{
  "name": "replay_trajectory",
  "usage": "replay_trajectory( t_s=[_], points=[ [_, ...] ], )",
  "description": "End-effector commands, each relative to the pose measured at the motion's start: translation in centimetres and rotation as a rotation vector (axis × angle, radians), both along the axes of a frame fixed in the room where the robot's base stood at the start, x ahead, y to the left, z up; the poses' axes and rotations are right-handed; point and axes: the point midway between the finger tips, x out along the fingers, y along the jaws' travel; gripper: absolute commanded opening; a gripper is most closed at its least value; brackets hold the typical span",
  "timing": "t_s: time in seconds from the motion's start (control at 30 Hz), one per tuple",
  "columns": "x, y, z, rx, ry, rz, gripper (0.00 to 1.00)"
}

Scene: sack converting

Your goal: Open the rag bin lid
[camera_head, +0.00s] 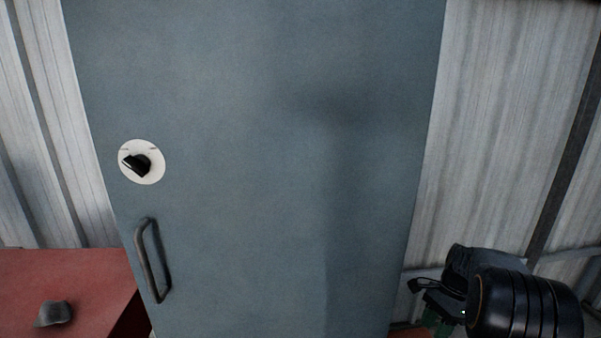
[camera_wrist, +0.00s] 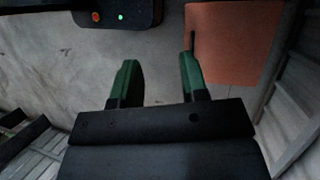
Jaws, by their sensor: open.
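No thing in view is surely the rag bin or its lid. A red box-like thing (camera_head: 75,275) stands at the lower left in the head view, with a small grey lump (camera_head: 54,313) on its top; I cannot tell whether this is the bin. My gripper (camera_wrist: 159,62) shows two green fingers, apart, with nothing between them in the wrist view. In the head view my gripper is at the lower right, largely hidden by my own arm, well away from the red box. An orange-red flat panel (camera_wrist: 232,45) lies beyond the right finger in the wrist view.
Corrugated wall (camera_head: 500,120) stands behind. A dark box with orange and green lights (camera_wrist: 115,14) is at the wrist view's top.

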Motion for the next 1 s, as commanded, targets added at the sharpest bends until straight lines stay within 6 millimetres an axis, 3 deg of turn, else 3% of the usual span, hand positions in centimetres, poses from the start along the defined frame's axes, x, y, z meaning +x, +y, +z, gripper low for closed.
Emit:
replay_trajectory(
  t_s=[0.2,0.37,0.57,0.8,1.0],
  points=[
    [-1.5,0.1,-1.7,0.013,-0.065,0.168,0.40],
    [-3.0,1.7,0.0,-0.006,-0.161,0.375,0.40],
    [-5.0,4.8,3.8,-0.052,-0.283,0.647,0.40],
    [-9.0,10.5,11.4,-0.158,-0.474,1.063,0.40],
    [-12.5,14.2,16.3,-0.247,-0.605,1.276,0.40]
  ],
)
